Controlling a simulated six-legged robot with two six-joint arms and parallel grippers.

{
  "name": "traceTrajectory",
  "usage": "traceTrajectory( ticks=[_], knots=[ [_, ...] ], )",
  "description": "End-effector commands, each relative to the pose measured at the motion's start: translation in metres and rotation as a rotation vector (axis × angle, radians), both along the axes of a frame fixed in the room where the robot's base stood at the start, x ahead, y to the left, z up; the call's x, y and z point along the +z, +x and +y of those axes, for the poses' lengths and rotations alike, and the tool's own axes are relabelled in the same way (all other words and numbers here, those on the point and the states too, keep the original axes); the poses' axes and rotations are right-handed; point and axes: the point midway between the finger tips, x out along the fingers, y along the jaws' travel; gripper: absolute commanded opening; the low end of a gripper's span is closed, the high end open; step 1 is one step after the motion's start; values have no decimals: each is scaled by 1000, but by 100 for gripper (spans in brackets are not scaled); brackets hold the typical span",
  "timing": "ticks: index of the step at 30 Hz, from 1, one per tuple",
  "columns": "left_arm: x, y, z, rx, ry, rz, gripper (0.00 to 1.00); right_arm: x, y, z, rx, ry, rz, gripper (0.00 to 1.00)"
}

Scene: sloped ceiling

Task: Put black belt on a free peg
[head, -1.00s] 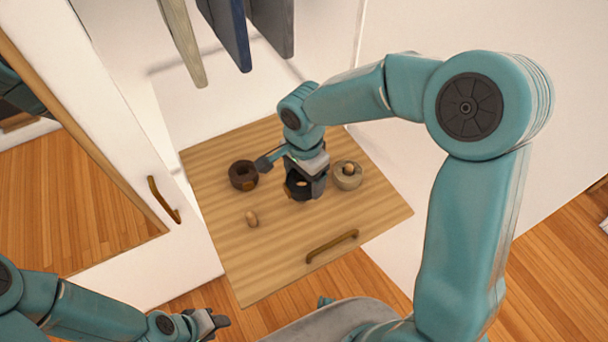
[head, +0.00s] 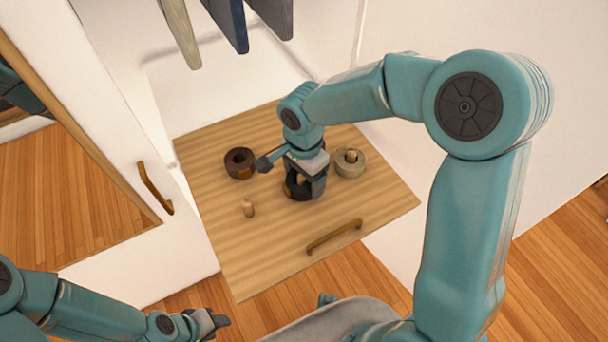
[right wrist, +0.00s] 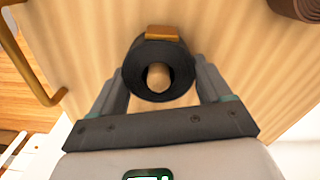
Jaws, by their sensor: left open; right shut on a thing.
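The black belt (head: 293,190) is a rolled ring with a tan buckle, over the middle of the wooden board (head: 270,245). My right gripper (right wrist: 160,85) is shut on the ring's sides; the belt (right wrist: 133,68) fills the gap between its fingers. A wooden peg (right wrist: 159,76) shows inside the ring's hole. I cannot tell whether the ring rests on the board. A bare peg (head: 248,208) stands at the front left. My left gripper (head: 215,321) is open and empty at the lower left, away from the board.
A brown rolled belt (head: 232,168) sits at the board's back left, and a beige rolled belt (head: 352,171) is around a peg at right. The board has a brass handle (head: 334,236) in front. A mirrored door (head: 90,200) stands left; clothes (head: 228,20) hang above.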

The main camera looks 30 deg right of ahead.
Motion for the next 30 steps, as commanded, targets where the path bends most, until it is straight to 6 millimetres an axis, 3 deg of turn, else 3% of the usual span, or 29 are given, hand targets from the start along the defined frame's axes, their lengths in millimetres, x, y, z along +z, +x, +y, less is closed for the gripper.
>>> traceTrajectory(
  ticks=[5, 6, 8, 15, 19, 30],
  knots=[
    [0, 0, 0, 0, 0, 0, 43, 0, 0, 0, 0, 0, 0, 43],
    [0, 0, 0, 0, 0, 0, 43, 0, 0, 0, 0, 0, 0, 81],
    [0, 0, 0, 0, 0, 0, 43, 0, 0, 0, 0, 0, 0, 100],
    [0, 0, 0, 0, 0, 0, 43, 1, 0, 0, 0, 0, 0, 100],
    [4, 0, 0, 0, 0, 0, 43, 13, 1, 0, -1, 0, -4, 100],
    [24, 0, 0, 0, 0, 0, 43, 106, 1, 0, -1, 2, -6, 100]
  ],
)
